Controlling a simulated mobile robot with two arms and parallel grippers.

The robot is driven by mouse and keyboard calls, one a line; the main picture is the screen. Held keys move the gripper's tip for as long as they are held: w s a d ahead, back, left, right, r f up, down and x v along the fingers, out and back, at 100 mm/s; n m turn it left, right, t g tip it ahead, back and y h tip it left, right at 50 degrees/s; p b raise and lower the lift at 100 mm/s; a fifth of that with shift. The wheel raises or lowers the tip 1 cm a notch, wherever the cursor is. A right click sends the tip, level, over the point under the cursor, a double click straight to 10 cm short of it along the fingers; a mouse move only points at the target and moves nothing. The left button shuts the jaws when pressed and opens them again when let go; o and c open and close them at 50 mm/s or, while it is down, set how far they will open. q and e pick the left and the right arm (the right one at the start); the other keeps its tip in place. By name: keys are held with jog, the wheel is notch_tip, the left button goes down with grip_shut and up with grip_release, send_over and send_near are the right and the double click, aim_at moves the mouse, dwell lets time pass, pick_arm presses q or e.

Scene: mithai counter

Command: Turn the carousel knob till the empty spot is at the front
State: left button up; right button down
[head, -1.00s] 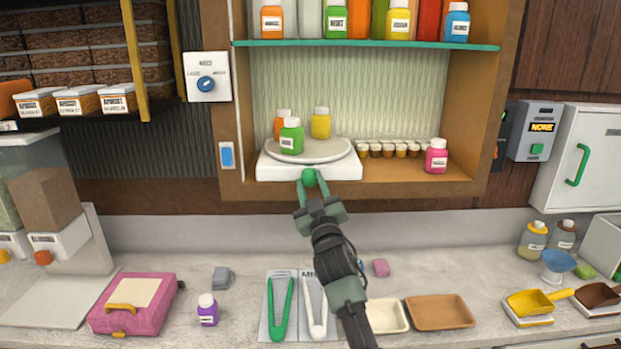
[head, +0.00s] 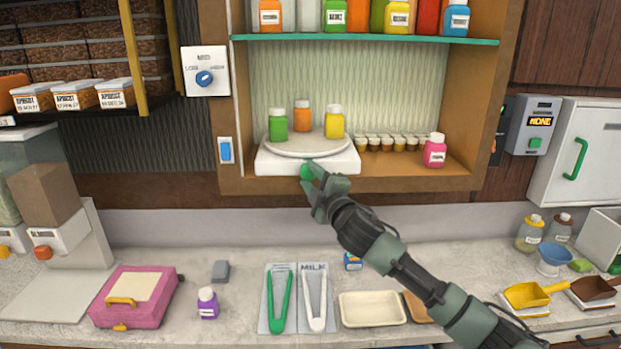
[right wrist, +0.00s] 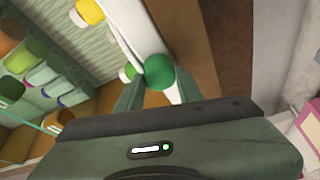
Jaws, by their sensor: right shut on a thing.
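The carousel (head: 308,142) is a round grey plate on a white base (head: 275,165) on the cabinet's lower shelf. It carries a green bottle (head: 277,124) at the left, an orange bottle (head: 302,116) at the back and a yellow bottle (head: 334,122) at the right. Its front part is bare. The green knob (head: 307,171) is at the base's front. My right gripper (head: 313,178) is shut on the knob; the right wrist view shows the knob (right wrist: 159,71) between the fingers. My left gripper is not in view.
Small brown-filled cups (head: 390,142) and a pink bottle (head: 435,150) stand right of the carousel. A teal-edged shelf (head: 365,42) with bottles is above.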

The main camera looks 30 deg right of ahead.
jog(key=shift+d+r+n, duration=0.25)
jog(key=shift+r+n, duration=0.05)
jog(key=shift+n, duration=0.3)
jog(key=shift+r+g, duration=0.1)
jog(key=shift+g, duration=0.2)
jog(key=c, duration=1)
grip_release()
jog(key=shift+o, duration=0.5)
jog(key=shift+w+d+f, duration=0.25)
jog(key=shift+f, duration=0.1)
jog(key=shift+s+a+f, duration=0.1)
jog(key=shift+s+a, duration=0.1)
jog(key=shift+s, duration=0.2)
jog(key=s+a+b, duration=0.1)
jog(key=s+b, duration=0.3)
jog(key=s, duration=0.3)
